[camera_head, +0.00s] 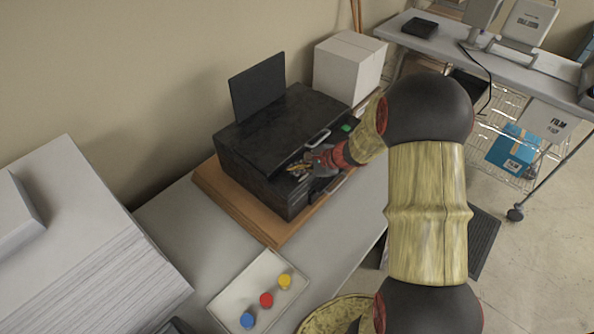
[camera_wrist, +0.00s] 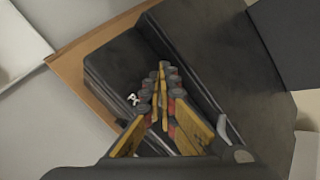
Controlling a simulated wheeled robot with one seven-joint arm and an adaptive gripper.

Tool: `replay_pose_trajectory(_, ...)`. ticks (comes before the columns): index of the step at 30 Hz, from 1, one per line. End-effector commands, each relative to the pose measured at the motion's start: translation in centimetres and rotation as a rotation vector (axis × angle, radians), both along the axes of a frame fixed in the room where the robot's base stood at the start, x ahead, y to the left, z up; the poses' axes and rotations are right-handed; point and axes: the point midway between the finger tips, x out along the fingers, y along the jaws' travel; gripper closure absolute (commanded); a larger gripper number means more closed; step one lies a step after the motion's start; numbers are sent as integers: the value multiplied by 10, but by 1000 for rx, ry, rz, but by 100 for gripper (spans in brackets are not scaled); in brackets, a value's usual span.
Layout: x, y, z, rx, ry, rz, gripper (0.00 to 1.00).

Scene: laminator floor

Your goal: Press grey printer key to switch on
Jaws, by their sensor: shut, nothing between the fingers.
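The black printer (camera_head: 262,135) stands on a wooden board, with a raised panel at its back. My gripper (camera_head: 294,170) is at the printer's front side, its fingers shut and empty. In the wrist view the closed fingertips (camera_wrist: 162,68) lie over the printer (camera_wrist: 205,45); I cannot tell whether they touch it. A small white mark (camera_wrist: 132,99) shows on a dark panel beside the fingers. A small green patch (camera_head: 346,128) shows at the printer's right end. I cannot clearly make out the grey key; my gripper covers part of the front.
A pale curved handle (camera_head: 318,137) stands out from the printer near my gripper. The wooden board (camera_head: 270,232) rests on a grey table. A tray (camera_head: 228,300) with blue, red and yellow pieces lies in front. A white box (camera_head: 345,65) stands behind; paper stacks (camera_head: 85,250) are left.

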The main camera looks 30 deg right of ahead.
Motion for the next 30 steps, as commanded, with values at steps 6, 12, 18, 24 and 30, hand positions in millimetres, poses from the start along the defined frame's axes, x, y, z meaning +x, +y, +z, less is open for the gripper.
replay_pose_trajectory(6, 0, 0, 0, 0, 0, 0, 100)
replay_pose_trajectory(12, 0, 0, 8, 0, 0, 0, 100)
replay_pose_trajectory(18, 0, 0, 18, 1, 0, -1, 100)
replay_pose_trajectory(24, 0, 0, 18, 1, 0, -1, 100)
replay_pose_trajectory(30, 0, 0, 21, 0, 0, 0, 100)
